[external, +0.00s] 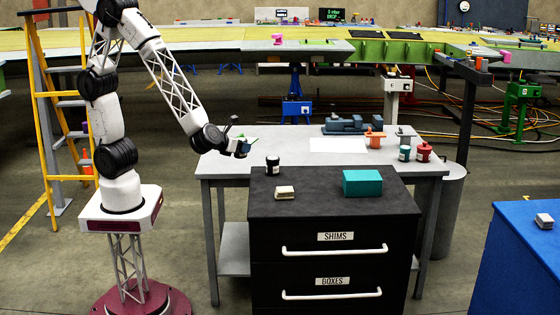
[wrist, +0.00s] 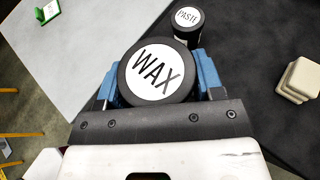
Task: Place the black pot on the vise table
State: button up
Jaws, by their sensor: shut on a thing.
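My gripper (external: 240,148) is at the left end of the grey vise table (external: 225,172), close to the black drawer cabinet. In the wrist view, the blue fingers of my gripper (wrist: 158,78) are shut on a black pot labelled WAX (wrist: 157,72), its lid facing the camera. In the external view, the held pot is small and hard to make out. A second black pot, labelled PASTE in the wrist view (wrist: 188,18), stands upright on the cabinet (external: 273,165). The blue-grey vise (external: 352,124) sits at the back of the vise table.
The black cabinet (external: 330,212) also carries a cream block (external: 285,192) and a teal box (external: 362,183). On the table are a white sheet (external: 338,145), an orange item (external: 376,138), a teal pot (external: 404,153) and a red pot (external: 424,152). The table's left part looks mostly clear.

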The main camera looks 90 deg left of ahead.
jog(key=w+a+n+g+y, duration=0.15)
jog(key=w+a, duration=0.35)
jog(key=a, duration=0.5)
jog(key=w+a+n+g+y, duration=0.1)
jog(key=w+a+n+g, duration=0.1)
jog(key=w+a, duration=0.6)
jog(key=w+a+n+g+y, duration=0.1)
jog(key=w+a, duration=0.2)
jog(key=a, duration=0.9)
jog(key=shift+n, duration=0.25)
jog(key=f, duration=0.7)
jog(key=a+f, duration=0.1)
jog(key=f, duration=0.2)
jog(key=shift+f, duration=0.4)
jog(key=shift+w, duration=0.1)
send_over(311, 160)
jog(key=shift+f, duration=0.75)
jog(key=shift+f, duration=0.1)
jog(key=shift+f, duration=1.65)
